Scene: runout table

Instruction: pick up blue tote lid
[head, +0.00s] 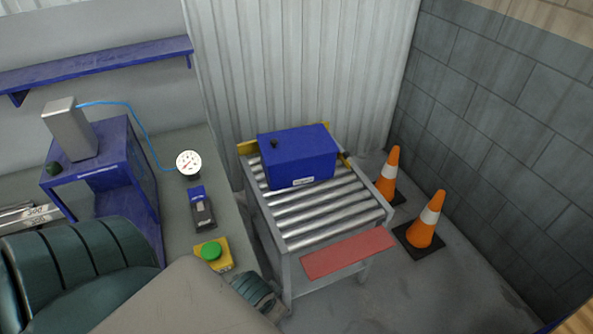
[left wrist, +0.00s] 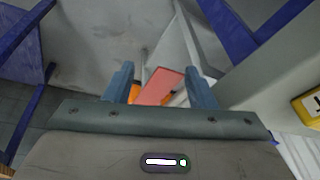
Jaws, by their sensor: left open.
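The blue tote (head: 300,165) sits on the roller table, with a white label low on its front. Its blue lid (head: 297,140) is on top, with a small dark knob toward the left. My left gripper (left wrist: 159,72) is open in the left wrist view, and no tote or lid shows between its fingers. A red plate shows beyond the fingers there. In the head view my left arm fills the lower left, well short of the tote; its fingers cannot be made out. My right gripper is not in view.
The roller table (head: 318,222) has bare rollers before the tote and a red plate (head: 348,254) at its near end. Two orange cones (head: 426,222) stand at right. The left bench holds a green button (head: 211,251), a gauge (head: 188,162) and a dark handheld device (head: 202,210).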

